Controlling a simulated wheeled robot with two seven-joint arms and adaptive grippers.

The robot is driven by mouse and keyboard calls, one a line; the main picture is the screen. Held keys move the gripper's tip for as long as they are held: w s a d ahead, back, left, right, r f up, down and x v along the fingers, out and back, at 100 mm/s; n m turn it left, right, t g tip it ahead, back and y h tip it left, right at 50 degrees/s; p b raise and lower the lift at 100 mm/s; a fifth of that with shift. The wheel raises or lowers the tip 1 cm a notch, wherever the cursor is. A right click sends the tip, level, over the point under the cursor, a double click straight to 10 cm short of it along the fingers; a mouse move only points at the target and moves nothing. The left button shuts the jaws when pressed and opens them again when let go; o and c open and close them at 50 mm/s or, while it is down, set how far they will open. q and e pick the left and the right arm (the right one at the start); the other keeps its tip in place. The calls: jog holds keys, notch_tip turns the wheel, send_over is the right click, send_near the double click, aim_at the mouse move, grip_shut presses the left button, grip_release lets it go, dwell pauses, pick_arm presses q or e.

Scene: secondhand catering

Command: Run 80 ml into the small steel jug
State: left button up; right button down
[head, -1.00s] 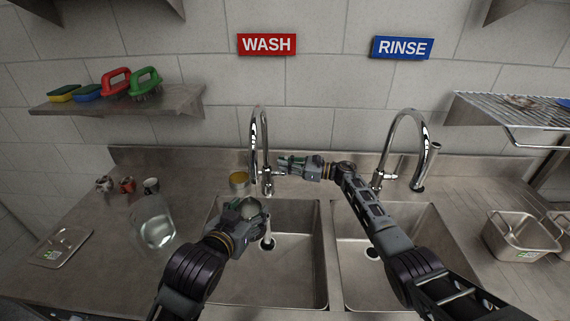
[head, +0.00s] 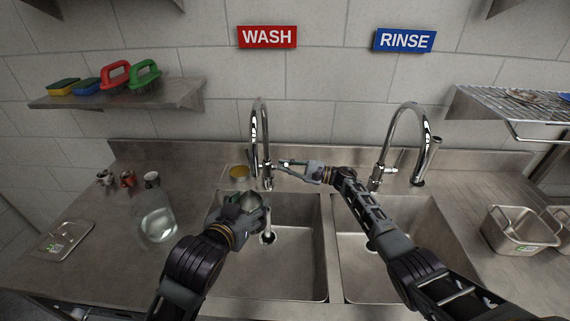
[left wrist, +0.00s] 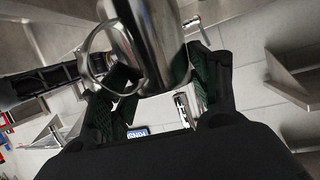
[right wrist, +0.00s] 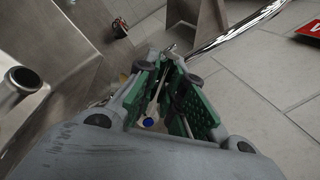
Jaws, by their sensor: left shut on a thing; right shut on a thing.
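The small steel jug (left wrist: 150,45) fills the upper middle of the left wrist view, its loop handle to the left. My left gripper (head: 252,203) is shut on it above the left basin, close below the wash tap's (head: 256,130) spout in the head view. The inside of the jug and any water level are not visible. My right gripper (head: 287,167) is at the wash tap's side, shut on its lever (right wrist: 153,102). A blue dot shows between the green pads in the right wrist view.
A clear jug (head: 157,222) and a steel lid (head: 64,240) stand left of the wash basin (head: 290,285). A yellowish tin (head: 239,172) is behind my left gripper. The rinse tap (head: 405,140) is right of my right gripper. Steel pans (head: 518,230) sit far right.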

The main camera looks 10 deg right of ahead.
jog(key=shift+s+a+f+n+g+y, duration=0.1)
jog(key=shift+s+f+n+g+y, duration=0.25)
jog(key=shift+n, duration=0.9)
jog(key=shift+s+f+n+g+h, duration=0.1)
jog(key=shift+s+f+n, duration=0.3)
jog(key=shift+n, duration=0.85)
jog(key=shift+w+f, duration=0.1)
jog(key=shift+f, duration=0.15)
jog(key=c, duration=1.5)
grip_release()
jog(key=v, duration=1.2)
jog(key=shift+w, duration=0.1)
